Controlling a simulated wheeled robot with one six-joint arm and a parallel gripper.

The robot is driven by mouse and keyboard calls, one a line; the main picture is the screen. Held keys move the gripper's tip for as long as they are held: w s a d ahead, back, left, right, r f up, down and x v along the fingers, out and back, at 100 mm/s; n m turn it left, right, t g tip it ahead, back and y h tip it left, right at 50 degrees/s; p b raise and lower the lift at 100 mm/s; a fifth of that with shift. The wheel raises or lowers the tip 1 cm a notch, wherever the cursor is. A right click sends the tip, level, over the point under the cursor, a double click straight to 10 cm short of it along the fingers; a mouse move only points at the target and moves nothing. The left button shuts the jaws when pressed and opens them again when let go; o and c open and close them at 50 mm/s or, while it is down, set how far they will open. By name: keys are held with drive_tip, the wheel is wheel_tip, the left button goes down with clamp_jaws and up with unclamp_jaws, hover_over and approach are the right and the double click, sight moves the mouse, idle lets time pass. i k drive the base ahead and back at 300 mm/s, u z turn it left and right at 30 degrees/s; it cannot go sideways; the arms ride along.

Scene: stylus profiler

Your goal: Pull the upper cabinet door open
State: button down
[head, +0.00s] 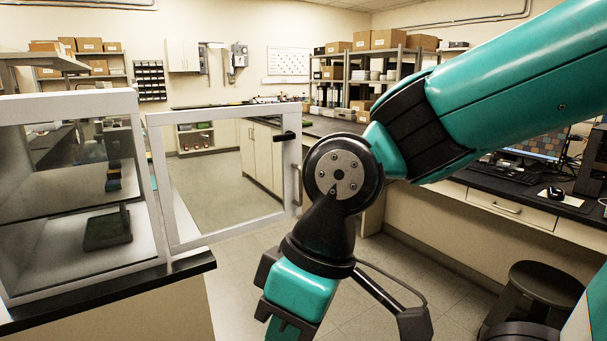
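A white wall cabinet (183,55) hangs on the far back wall, at the upper left of the head view. Its doors look shut, though it is small at this distance. Nearer, a glass-fronted enclosure (70,96) stands on a black-topped counter at the left. Its white-framed glass door (160,175) stands swung open to the right, with a black handle (285,136) near its upper right corner. My gripper (298,290) hangs low in the middle, to the right of the open door and apart from the wall cabinet. Its fingertips are not clearly visible.
A black counter edge (110,292) runs along the lower left. A dark stool (540,295) stands at the lower right, beside a desk with a keyboard and a mouse (556,193). Shelves with boxes line the back. Open floor (225,170) lies beyond the glass door.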

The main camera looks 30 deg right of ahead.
sight(291, 114)
drive_tip(key=z, duration=1.6)
drive_tip(key=i, duration=2.85)
drive_tip(key=u, duration=2.25)
